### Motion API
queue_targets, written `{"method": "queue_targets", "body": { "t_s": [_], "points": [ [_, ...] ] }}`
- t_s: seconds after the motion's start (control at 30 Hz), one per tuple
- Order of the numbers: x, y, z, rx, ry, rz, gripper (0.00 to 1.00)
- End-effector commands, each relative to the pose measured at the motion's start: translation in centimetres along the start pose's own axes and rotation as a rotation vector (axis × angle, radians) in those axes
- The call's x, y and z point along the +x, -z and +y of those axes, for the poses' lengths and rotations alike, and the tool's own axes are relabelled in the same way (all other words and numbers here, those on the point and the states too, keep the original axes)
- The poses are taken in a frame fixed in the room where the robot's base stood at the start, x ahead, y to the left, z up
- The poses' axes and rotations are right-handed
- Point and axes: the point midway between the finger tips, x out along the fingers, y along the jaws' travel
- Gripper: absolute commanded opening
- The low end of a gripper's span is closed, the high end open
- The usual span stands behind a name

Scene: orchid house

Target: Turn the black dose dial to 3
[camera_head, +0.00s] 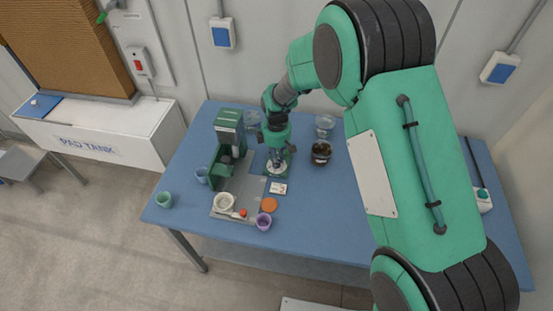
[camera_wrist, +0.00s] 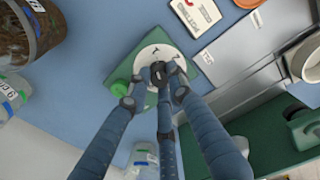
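The black dose dial (camera_wrist: 158,72) is a small dark knob in the middle of a white numbered disc (camera_wrist: 152,48). The disc sits on a green base (camera_wrist: 118,76) with a round green button (camera_wrist: 119,88) at one side. My gripper (camera_wrist: 160,76) is over the disc, with its blue-grey fingertips closed around the knob. The fingers hide part of the disc, and I cannot tell which number the dial points to. In the head view my gripper (camera_head: 277,160) reaches down to the green base (camera_head: 289,172), and the knob is hidden there.
A green dosing machine (camera_head: 228,140) stands left of my gripper on the blue table (camera_head: 310,215). A grey plate (camera_head: 245,190), a white-red card (camera_head: 278,188), an orange disc (camera_head: 269,205) and several cups are nearby. A dark pot (camera_head: 321,152) and clear jar (camera_head: 325,122) stand right.

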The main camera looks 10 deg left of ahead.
Motion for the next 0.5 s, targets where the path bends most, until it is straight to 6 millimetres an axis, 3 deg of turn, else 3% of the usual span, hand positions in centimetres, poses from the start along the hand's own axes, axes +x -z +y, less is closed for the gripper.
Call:
{"method": "queue_targets", "body": {
  "t_s": [0.5],
  "points": [
    [-0.11, 0.01, -0.02, 0.107, 0.000, 0.000, 0.00]
  ]
}}
